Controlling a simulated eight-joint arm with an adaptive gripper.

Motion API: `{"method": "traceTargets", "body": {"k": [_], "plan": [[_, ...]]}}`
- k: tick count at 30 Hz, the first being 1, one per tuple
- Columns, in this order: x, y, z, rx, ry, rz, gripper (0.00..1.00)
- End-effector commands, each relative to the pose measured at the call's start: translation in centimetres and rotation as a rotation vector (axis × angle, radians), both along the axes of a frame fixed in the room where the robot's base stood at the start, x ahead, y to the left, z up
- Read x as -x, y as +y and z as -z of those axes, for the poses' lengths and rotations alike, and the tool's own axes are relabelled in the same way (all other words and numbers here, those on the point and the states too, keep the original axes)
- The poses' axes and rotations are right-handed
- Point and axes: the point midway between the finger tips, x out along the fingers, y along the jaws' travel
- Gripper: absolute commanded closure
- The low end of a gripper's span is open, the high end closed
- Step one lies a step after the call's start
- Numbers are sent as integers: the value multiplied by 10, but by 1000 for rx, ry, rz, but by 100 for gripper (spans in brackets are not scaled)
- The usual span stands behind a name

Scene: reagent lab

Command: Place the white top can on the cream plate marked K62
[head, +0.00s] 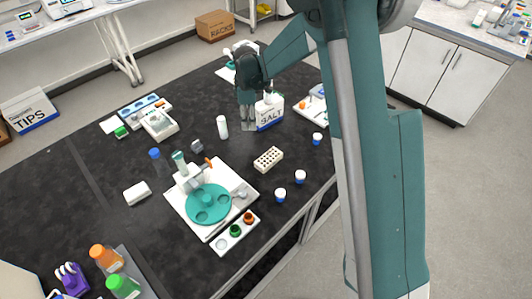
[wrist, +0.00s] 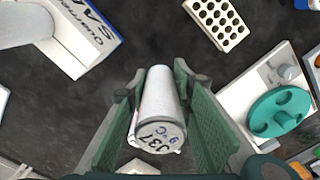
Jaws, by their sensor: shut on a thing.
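My gripper (head: 248,127) is over the dark bench, beside the SALT box. In the wrist view its green fingers (wrist: 163,85) are shut on a white can (wrist: 158,95), one on each side. The can's pale top faces the camera and carries dark writing that looks like "J37 9°C". In the head view I cannot clearly pick out the held can between the fingers. A white cylinder (head: 222,127) stands just left of the gripper. I cannot read K62 on any plate, so I cannot tell which one is the cream plate.
The SALT box (head: 270,112) stands right of the gripper; it also shows in the wrist view (wrist: 83,38). A holed rack (head: 268,159), small blue-based cups (head: 300,176) and a white board (head: 181,208) with a teal disc (head: 209,204) are nearer. Bare bench lies between.

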Motion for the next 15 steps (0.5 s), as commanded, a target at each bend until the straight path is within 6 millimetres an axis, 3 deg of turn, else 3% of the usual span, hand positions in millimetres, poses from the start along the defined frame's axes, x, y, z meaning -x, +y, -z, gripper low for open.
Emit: {"method": "traceTargets", "body": {"k": [15], "plan": [[77, -61, -21, 0, 1, -26, 91]]}}
